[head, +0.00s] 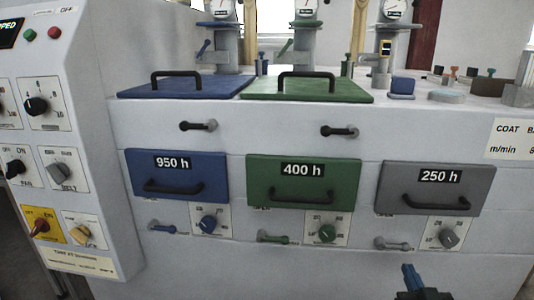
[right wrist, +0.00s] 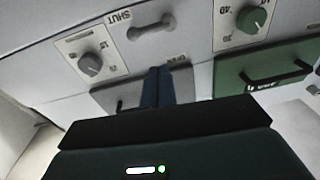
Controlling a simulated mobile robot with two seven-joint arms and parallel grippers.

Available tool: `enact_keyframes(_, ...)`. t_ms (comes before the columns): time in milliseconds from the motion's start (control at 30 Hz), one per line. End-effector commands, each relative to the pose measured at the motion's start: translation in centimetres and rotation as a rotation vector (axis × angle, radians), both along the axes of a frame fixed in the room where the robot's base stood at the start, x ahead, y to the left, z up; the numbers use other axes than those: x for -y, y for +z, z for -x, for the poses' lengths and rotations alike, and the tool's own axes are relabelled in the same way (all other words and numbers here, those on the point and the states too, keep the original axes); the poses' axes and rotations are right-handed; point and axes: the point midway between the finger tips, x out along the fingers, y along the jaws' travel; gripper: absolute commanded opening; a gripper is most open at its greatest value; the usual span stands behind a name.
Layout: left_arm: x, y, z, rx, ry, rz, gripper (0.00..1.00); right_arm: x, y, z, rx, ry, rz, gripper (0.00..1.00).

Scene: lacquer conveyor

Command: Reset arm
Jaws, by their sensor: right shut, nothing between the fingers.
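The view there is rotated, and the fingers overlap the grey drawer (right wrist: 112,97) in the picture. I cannot tell any contact with the machine. My left gripper is not in view.
A blue drawer (head: 178,172) marked 950 h and a green drawer (head: 300,182) marked 400 h have projecting handles. A small grey lever (head: 393,244) and grey knob (head: 449,240) stick out near my right gripper. A control panel (head: 60,130) stands at left.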

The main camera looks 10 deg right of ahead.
Motion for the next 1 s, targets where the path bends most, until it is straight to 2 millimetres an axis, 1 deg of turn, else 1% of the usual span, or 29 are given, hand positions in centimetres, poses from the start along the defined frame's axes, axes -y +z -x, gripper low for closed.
enact_keyframes(33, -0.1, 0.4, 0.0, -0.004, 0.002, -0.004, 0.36, -2.0, -1.2, 0.8, -0.062, 0.038, 0.004, 0.00)
enact_keyframes(67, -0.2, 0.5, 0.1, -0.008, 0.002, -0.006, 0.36, -3.3, -2.2, 1.3, -0.104, 0.064, 0.008, 0.00)
enact_keyframes(100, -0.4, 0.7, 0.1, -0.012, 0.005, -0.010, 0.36, -5.3, -3.6, 2.3, -0.165, 0.103, 0.011, 0.00)
enact_keyframes(167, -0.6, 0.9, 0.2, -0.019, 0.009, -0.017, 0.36, -8.5, -5.6, 4.2, -0.262, 0.166, 0.018, 0.00)
enact_keyframes(200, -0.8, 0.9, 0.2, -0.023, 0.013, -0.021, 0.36, -10.6, -7.0, 5.6, -0.325, 0.209, 0.020, 0.00)
enact_keyframes(267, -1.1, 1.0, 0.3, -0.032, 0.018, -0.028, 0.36, -13.6, -8.7, 8.0, -0.412, 0.271, 0.023, 0.00)
enact_keyframes(300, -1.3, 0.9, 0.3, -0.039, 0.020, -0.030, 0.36, -15.3, -9.7, 9.6, -0.467, 0.310, 0.024, 0.00)
enact_keyframes(400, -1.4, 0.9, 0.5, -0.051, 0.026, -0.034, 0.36, -19.0, -11.4, 13.2, -0.574, 0.391, 0.024, 0.00)
enact_keyframes(433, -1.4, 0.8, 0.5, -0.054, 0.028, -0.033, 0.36, -19.8, -11.7, 14.1, -0.597, 0.412, 0.024, 0.00)
enact_keyframes(533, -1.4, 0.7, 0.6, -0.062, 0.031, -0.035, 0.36, -21.8, -12.5, 16.3, -0.655, 0.459, 0.022, 0.00)
enact_keyframes(633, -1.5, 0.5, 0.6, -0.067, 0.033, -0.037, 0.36, -22.7, -12.8, 17.3, -0.680, 0.479, 0.022, 0.00)
enact_keyframes(1000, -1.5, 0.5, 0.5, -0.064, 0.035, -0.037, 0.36, -22.7, -12.9, 17.4, -0.682, 0.481, 0.022, 0.00)
